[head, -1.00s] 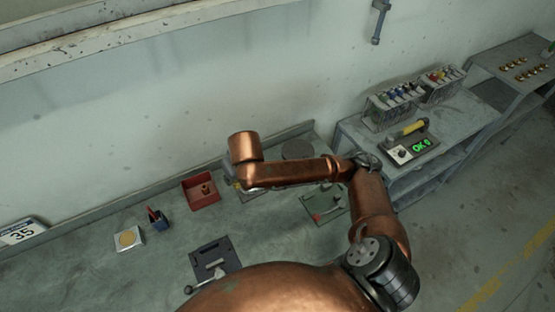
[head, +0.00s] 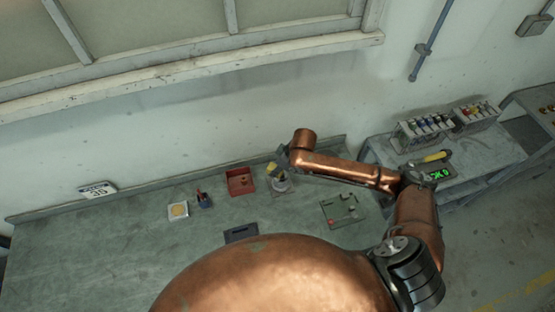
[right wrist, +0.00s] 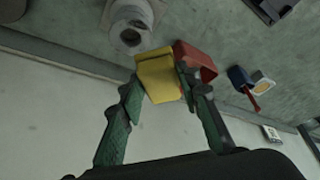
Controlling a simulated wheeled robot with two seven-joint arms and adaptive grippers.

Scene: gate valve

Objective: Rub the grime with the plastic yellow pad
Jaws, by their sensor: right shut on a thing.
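My right gripper (right wrist: 158,78) is shut on the yellow pad (right wrist: 160,72), which sticks out past the fingertips. In the head view the pad (head: 271,168) shows as a small yellow patch at the end of my right gripper (head: 279,163), over the back of the workbench (head: 110,235). A pale grey valve fitting (right wrist: 131,24) with a round opening is close to the pad in the right wrist view. It also shows just below the gripper in the head view (head: 281,184). Contact between pad and fitting cannot be told. I cannot make out the grime. My left gripper is not in view.
A red bin (head: 240,181) stands just left of the fitting. A green-grey plate (head: 343,210) lies right. A side table (head: 490,150) holds bottle racks.

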